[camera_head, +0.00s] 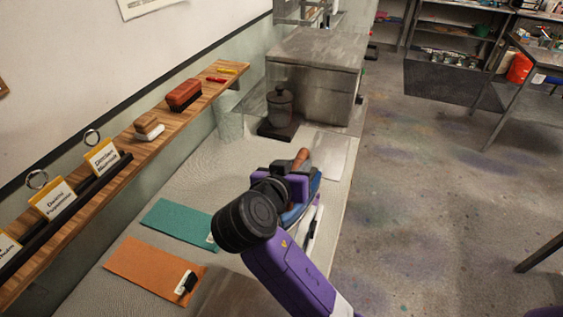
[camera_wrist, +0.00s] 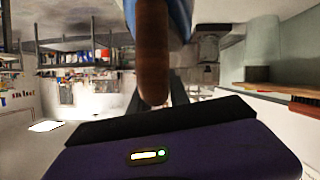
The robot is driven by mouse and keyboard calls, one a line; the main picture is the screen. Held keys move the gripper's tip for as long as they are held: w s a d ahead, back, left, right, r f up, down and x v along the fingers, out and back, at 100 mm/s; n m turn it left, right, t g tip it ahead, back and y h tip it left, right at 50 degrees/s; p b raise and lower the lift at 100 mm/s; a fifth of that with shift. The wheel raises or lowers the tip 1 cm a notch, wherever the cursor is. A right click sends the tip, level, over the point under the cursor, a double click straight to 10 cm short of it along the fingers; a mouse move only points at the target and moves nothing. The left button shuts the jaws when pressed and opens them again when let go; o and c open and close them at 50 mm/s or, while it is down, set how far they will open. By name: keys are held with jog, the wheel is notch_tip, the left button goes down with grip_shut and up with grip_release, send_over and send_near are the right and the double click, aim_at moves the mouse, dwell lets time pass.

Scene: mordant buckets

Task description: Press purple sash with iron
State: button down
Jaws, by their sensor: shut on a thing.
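My gripper (camera_head: 292,180) is shut on the wooden handle (camera_head: 301,157) of an iron. The iron's blue body (camera_head: 313,187) shows partly beside my gripper, above the pale worktop; I cannot tell if it touches anything. In the wrist view the brown handle (camera_wrist: 153,50) stands between the fingers, with a bit of blue body (camera_wrist: 180,16) at the top. I cannot make out a purple sash; my arm hides part of the worktop. A teal cloth (camera_head: 175,222) and an orange cloth (camera_head: 150,270) lie flat to the left, each with a small tag.
A dark pot on a black base (camera_head: 279,112) stands behind the gripper, before a grey box (camera_head: 318,72). A wooden shelf (camera_head: 212,92) with brushes and labelled cards runs along the left wall. Open floor lies right.

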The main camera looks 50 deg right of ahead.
jog(key=shift+f+b, duration=3.25)
jog(key=shift+f, duration=0.5)
jog(key=shift+f+b, duration=0.45)
jog(key=shift+f, duration=0.35)
dwell(0.9)
jog(key=shift+r, duration=0.1)
jog(key=shift+r+p, duration=2.2)
jog(key=shift+r, duration=0.4)
